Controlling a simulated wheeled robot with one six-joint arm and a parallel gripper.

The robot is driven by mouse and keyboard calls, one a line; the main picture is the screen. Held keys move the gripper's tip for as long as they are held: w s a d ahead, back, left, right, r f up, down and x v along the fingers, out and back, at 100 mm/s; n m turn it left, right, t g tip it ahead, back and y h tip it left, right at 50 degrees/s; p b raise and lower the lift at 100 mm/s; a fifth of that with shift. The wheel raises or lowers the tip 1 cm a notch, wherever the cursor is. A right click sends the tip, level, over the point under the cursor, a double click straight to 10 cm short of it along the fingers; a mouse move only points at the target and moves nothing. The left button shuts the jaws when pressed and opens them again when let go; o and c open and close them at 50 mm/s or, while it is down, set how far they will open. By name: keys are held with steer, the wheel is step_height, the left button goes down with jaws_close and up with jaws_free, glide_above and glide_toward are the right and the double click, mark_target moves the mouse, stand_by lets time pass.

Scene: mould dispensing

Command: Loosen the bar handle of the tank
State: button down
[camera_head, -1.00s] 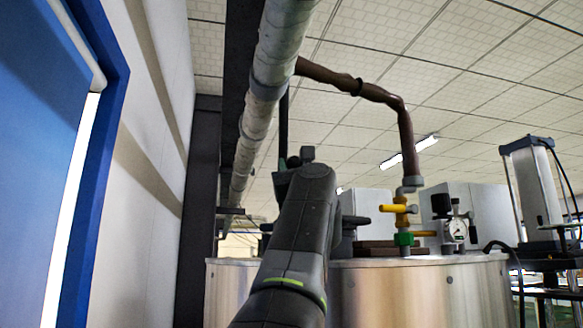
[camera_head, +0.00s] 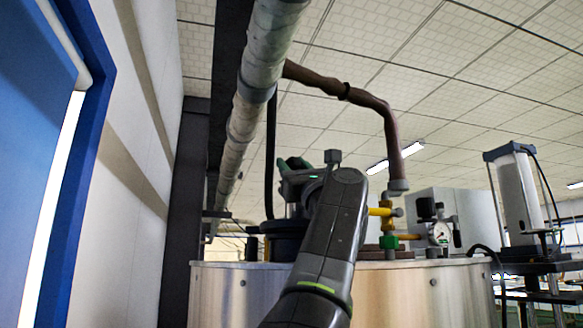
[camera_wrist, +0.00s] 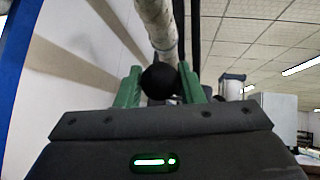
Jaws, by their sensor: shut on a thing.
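The steel tank (camera_head: 225,290) stands in front of me in the head view, with its top just below eye level. A dark fitting with a short black bar end (camera_head: 252,229) shows on its top, left of my arm. My gripper (camera_head: 290,165) is above the tank top, its green fingers pointing left. In the wrist view my gripper (camera_wrist: 160,78) has its green fingers on both sides of a round black knob (camera_wrist: 160,82), gripping it. The rest of the bar handle is hidden behind my gripper and arm.
A yellow valve (camera_head: 383,212) and a pressure gauge (camera_head: 441,234) stand on the tank's right side. A brown pipe (camera_head: 315,78) and a thick pale pipe (camera_head: 262,70) run overhead. A wall and blue door frame (camera_head: 72,190) are at left.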

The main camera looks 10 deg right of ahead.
steer(key=c, duration=1)
jaws_free()
steer(key=shift+s+a, duration=0.1)
steer(key=shift+a, duration=0.05)
steer(key=b+v, duration=0.6)
steer(key=v, duration=0.7)
steer(key=shift+s+f, duration=0.25)
steer(key=shift+s, duration=0.05)
